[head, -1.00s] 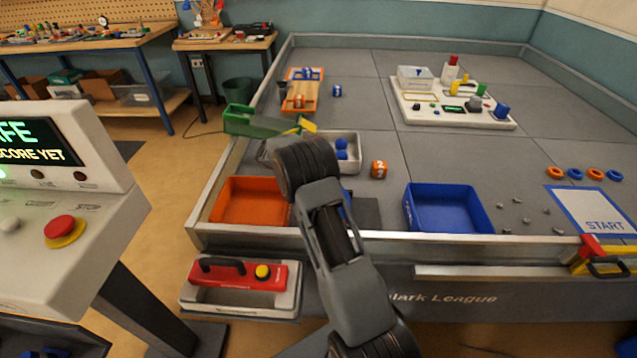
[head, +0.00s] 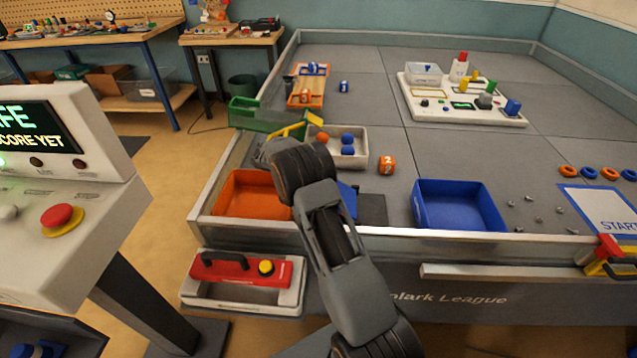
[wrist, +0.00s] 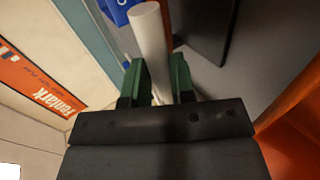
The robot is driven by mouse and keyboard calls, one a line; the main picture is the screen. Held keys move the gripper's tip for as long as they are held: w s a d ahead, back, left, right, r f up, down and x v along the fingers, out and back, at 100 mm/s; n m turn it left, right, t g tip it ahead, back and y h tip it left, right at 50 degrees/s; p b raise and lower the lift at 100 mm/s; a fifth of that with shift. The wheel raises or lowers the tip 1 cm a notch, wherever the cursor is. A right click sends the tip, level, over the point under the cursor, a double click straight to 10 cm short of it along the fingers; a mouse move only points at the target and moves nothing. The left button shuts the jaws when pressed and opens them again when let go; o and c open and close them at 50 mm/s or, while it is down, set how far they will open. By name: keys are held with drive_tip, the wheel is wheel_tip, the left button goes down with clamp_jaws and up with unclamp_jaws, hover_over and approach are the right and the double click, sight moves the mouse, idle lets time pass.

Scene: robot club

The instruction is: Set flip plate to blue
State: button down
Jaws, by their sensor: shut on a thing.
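My gripper (wrist: 157,62) shows in the wrist view with its green fingers on either side of a pale round rod (wrist: 149,28); it is shut on the rod. I cannot tell from this view what the rod belongs to. In the head view my arm's dark wrist hides the gripper. A blue panel (head: 348,198), which may be the flip plate, shows partly behind my arm, next to a flat dark grey plate (head: 372,209). My arm hides the rest of it. A blue piece (wrist: 116,10) with white marking shows at the top of the wrist view.
An orange bin (head: 245,205) lies left of my arm and a blue bin (head: 497,213) to the right. Behind are a ball tray (head: 362,160), an orange numbered cube (head: 387,165) and a green bin with a yellow piece (head: 262,118). The field's front wall (head: 430,233) runs before them.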

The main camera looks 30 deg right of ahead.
drive_tip(key=shift+s+a+f, duration=0.1)
drive_tip(key=shift+a+f, duration=0.25)
drive_tip(key=shift+f, duration=0.35)
drive_tip(key=c, duration=1.2)
unclamp_jaws()
drive_tip(key=shift+a+f, duration=0.1)
drive_tip(key=shift+o, duration=1.2)
drive_tip(key=shift+d+r, duration=0.25)
drive_tip(key=shift+w, duration=0.2)
drive_tip(key=p+v, duration=0.1)
drive_tip(key=v, duration=1.2)
drive_tip(key=shift+a+r, duration=0.25)
drive_tip(key=shift+a, duration=0.05)
drive_tip(key=shift+w, duration=0.1)
